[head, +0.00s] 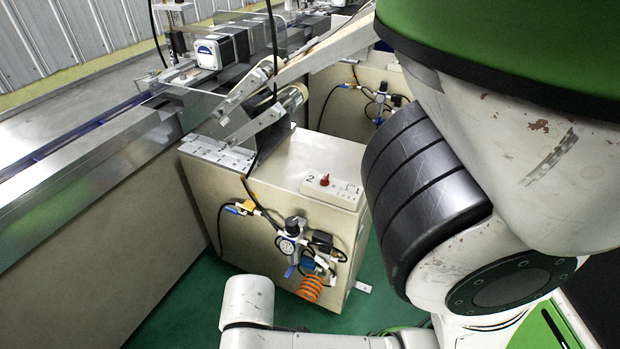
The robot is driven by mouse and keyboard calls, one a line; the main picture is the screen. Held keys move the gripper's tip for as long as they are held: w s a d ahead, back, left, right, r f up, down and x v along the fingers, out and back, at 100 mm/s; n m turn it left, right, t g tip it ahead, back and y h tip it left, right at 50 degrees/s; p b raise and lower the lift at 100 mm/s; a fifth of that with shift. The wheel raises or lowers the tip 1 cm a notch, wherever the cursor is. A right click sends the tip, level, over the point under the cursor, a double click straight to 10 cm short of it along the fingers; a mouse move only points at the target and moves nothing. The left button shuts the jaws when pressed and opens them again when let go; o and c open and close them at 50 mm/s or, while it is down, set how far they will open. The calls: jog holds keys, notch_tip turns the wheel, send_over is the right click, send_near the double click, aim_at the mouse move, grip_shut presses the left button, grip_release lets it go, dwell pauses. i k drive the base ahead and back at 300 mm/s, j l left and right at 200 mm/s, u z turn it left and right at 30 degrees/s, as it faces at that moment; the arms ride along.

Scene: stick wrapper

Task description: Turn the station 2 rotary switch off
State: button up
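The station 2 rotary switch (325,180) is a small red knob on a pale box (337,194) marked "2". The box sits on the top front edge of a beige cabinet (255,200), near the middle of the head view. The knob is too small to tell which way it points. My arm fills the right side and the bottom middle of the view. My gripper is not visible, and nothing of mine covers the switch.
A pressure regulator with gauge (288,246), hoses and an orange coil (310,289) sit on the cabinet's front. Metal brackets with rollers (290,98) rise above the cabinet. A conveyor (90,160) runs along the left. Green floor (190,305) is open before the cabinet.

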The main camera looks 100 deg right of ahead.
aim_at(324, 181)
jog(key=j+z, duration=0.3)
jog(key=z, duration=0.15)
jog(key=j+z, duration=0.25)
jog(key=z, duration=0.2)
jog(key=k+j+z, duration=0.1)
jog(key=z, duration=0.25)
jog(key=k+z, duration=0.15)
jog(key=z, duration=0.25)
jog(key=k+z, duration=0.15)
jog(key=z, duration=0.2)
